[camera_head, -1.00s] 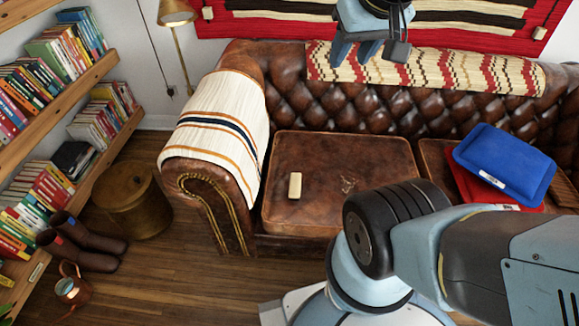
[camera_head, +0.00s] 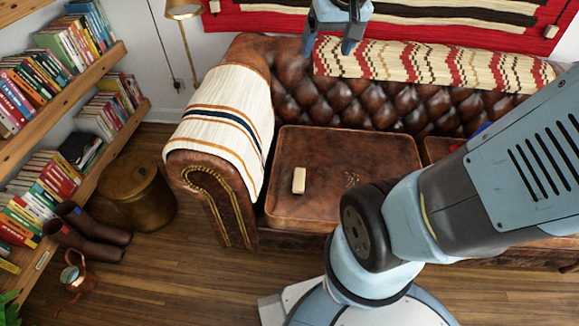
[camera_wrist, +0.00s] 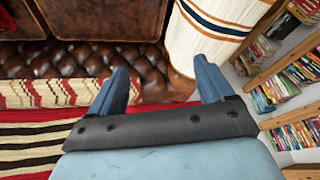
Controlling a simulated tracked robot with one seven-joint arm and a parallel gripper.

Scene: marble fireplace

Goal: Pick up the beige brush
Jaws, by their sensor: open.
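The beige brush (camera_head: 299,180) is a small pale block lying on the left seat cushion (camera_head: 345,160) of the brown leather sofa in the head view. My gripper (camera_head: 330,45) is high at the back of the sofa, above the tufted backrest, well apart from the brush. It is open and empty. In the wrist view its two blue fingers (camera_wrist: 165,85) are spread, with the backrest and the white striped throw beyond them. The brush cannot be made out in the wrist view.
A white striped throw (camera_head: 222,120) covers the sofa's left arm. A patterned blanket (camera_head: 430,65) lies along the backrest. My arm hides most of the right seat. A round brown container (camera_head: 137,190), boots (camera_head: 90,232) and bookshelves (camera_head: 60,110) stand at left.

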